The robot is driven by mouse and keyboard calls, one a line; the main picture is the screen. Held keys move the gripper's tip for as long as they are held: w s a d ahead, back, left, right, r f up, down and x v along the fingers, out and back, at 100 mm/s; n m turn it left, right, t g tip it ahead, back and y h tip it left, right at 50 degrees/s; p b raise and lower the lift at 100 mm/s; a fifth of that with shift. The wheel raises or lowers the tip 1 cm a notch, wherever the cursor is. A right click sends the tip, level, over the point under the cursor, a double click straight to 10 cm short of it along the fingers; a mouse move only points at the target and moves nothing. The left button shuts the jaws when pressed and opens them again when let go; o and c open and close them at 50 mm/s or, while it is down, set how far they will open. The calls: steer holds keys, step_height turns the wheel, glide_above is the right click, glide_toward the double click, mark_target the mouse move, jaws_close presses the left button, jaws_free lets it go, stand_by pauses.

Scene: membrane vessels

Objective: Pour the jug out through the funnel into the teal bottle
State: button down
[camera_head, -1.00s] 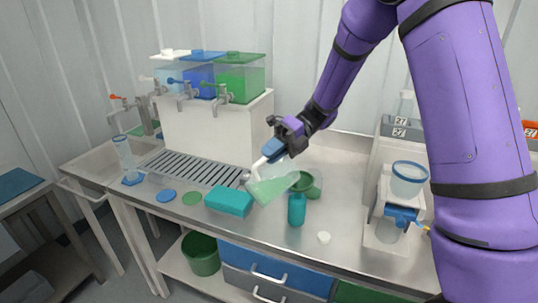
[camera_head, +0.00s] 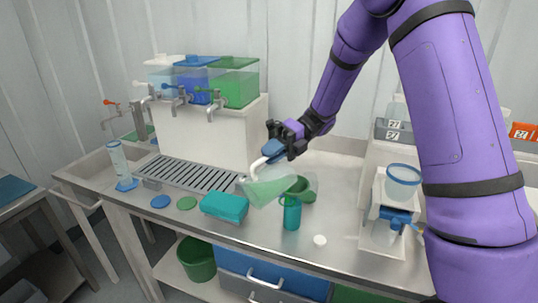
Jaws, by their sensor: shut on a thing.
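The clear jug (camera_head: 268,190), with pale green liquid in it, is held tilted above the counter. My gripper (camera_head: 274,151) is shut on its white handle (camera_head: 259,168). The teal bottle (camera_head: 291,215) stands upright on the counter, just below and right of the jug. A green, round-rimmed thing (camera_head: 307,191) is right behind the bottle's top, partly covered by the clear jug; it may be the funnel, but I cannot tell whether it sits in the bottle. No stream of liquid can be made out.
A teal box-shaped thing (camera_head: 224,206) lies left of the jug. Blue (camera_head: 160,202) and green (camera_head: 187,203) discs and a white cap (camera_head: 320,240) lie near the front edge. Tanks with taps (camera_head: 234,83) stand behind a drain grate (camera_head: 190,174). A filter stand (camera_head: 380,230) is at right.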

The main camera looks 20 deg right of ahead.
steer(key=shift+w+d+r+g+y, duration=0.2)
steer(key=shift+w+d+y, duration=0.15)
steer(key=shift+d, duration=0.25)
steer(key=shift+w+d+r+g+y, duration=0.1)
steer(key=shift+w+d+r+y, duration=0.1)
steer(key=shift+d+y, duration=0.3)
steer(key=shift+d, duration=0.15)
steer(key=shift+d, duration=0.1)
steer(key=shift+w+d+r+g+y, duration=0.15)
steer(key=shift+w+d+g+y, duration=0.1)
steer(key=shift+d+y, duration=0.2)
steer(key=shift+w+d+r+g+y, duration=0.1)
steer(key=shift+w+d+g+y, duration=0.1)
steer(key=shift+d+y, duration=0.15)
steer(key=shift+d, duration=0.15)
steer(key=shift+w+d+r+g+y, duration=0.1)
steer(key=shift+w+d+g+y, duration=0.1)
steer(key=shift+d+y, duration=0.25)
steer(key=shift+w+d+g+y, duration=0.15)
steer(key=shift+w+d+y, duration=0.05)
steer(key=shift+d+y, duration=0.25)
